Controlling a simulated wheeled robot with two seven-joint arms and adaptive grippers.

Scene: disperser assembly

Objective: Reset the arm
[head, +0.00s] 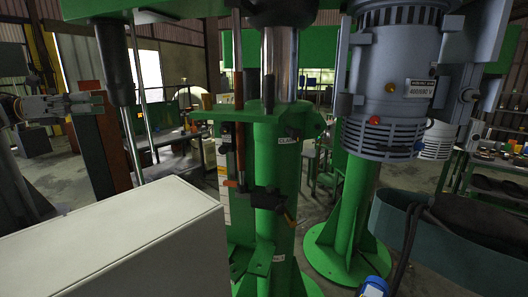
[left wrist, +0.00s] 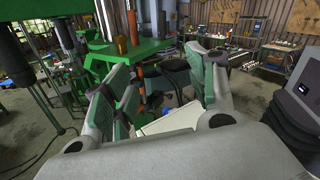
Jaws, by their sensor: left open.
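My left gripper (head: 92,103) reaches in from the left edge in the head view, level in front of an orange-brown post. In the left wrist view its two fingers with green pads (left wrist: 165,85) stand apart, with nothing between them. The green disperser stand (head: 278,185) with its steel column fills the middle of the head view, well to the right of the gripper. The grey motor (head: 396,88) sits on the right beside the stand. My right gripper shows in neither view.
A white box (head: 130,240) takes up the lower left, below the left gripper. A dark grey-green tub (head: 425,245) stands at lower right. Workbenches and shelving (head: 490,160) stand behind. Bare concrete floor shows between the machines.

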